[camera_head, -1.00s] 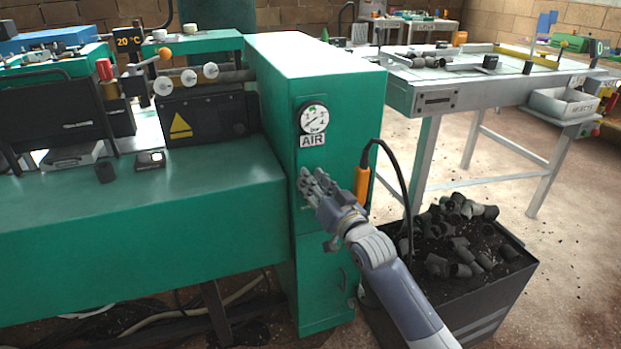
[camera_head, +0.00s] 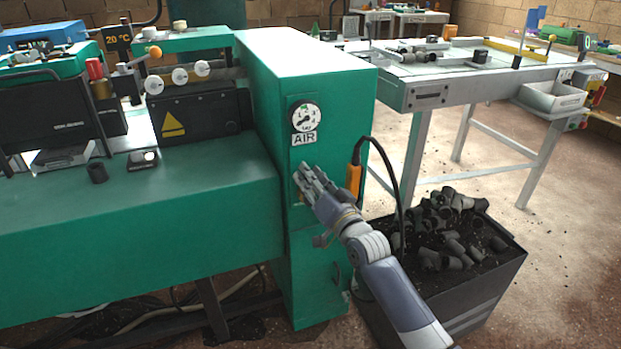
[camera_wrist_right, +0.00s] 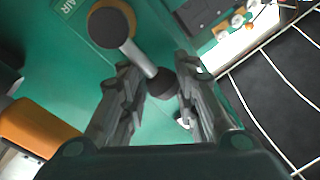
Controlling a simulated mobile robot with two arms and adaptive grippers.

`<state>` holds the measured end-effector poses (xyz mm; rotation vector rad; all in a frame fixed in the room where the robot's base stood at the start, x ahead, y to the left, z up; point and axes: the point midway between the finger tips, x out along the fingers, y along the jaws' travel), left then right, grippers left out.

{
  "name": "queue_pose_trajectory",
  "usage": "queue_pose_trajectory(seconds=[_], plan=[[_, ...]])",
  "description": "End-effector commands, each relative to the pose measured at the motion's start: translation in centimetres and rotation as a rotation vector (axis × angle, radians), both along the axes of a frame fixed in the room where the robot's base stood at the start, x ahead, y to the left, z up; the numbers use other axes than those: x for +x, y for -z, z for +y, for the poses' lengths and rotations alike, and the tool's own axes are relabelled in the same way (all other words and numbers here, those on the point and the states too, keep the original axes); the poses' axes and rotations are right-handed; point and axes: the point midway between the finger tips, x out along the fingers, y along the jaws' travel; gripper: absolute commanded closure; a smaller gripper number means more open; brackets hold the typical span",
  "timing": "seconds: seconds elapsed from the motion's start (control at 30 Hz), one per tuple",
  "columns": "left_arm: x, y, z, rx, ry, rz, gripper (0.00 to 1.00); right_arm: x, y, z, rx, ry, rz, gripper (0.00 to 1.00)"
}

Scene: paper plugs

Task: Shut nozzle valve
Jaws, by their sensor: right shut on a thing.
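The valve (camera_wrist_right: 112,24) is on the green cabinet front, below the round gauge (camera_head: 305,117) and the AIR label (camera_head: 304,139). In the right wrist view it has a round dark hub with a brass-coloured ring. A grey lever runs from the hub to a dark knob (camera_wrist_right: 162,85). My right gripper (camera_head: 311,182) hides the valve in the head view. In the right wrist view the fingers of my right gripper (camera_wrist_right: 156,92) are on both sides of the knob, shut on the lever end. My left gripper is out of view.
An orange hand piece (camera_head: 353,180) with a black cable hangs right of my right gripper. A dark bin (camera_head: 465,300) of black pipe fittings stands below right, close to my forearm. A green machine bench (camera_head: 140,225) extends left. A metal table (camera_head: 470,75) stands behind.

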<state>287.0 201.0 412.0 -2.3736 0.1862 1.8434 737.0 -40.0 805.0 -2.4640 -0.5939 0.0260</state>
Motion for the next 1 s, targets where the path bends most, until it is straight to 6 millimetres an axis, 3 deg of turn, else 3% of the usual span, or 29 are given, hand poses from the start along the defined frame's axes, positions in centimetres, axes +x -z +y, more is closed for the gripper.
queue_pose_trajectory(seconds=[0.03, 0.1, 0.13, 0.23, 0.73, 1.0], plan=[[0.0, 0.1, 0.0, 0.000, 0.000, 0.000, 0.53, -0.3, 1.2, 0.5, 0.007, -0.011, 0.027, 1.00], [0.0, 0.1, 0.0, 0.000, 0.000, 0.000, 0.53, -0.3, 1.2, 0.5, 0.007, -0.011, 0.027, 1.00], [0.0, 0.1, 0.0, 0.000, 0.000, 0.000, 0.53, -0.3, 1.2, 0.5, 0.007, -0.010, 0.028, 0.70], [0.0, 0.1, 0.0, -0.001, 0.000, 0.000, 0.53, -0.2, 1.1, 0.5, 0.004, -0.009, 0.025, 0.48], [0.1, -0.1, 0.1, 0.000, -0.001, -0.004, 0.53, -0.5, 0.6, -0.1, 0.000, -0.003, 0.012, 0.48], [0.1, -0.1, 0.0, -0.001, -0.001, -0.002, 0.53, -3.7, 1.1, -1.6, -0.001, -0.003, 0.013, 0.48]])
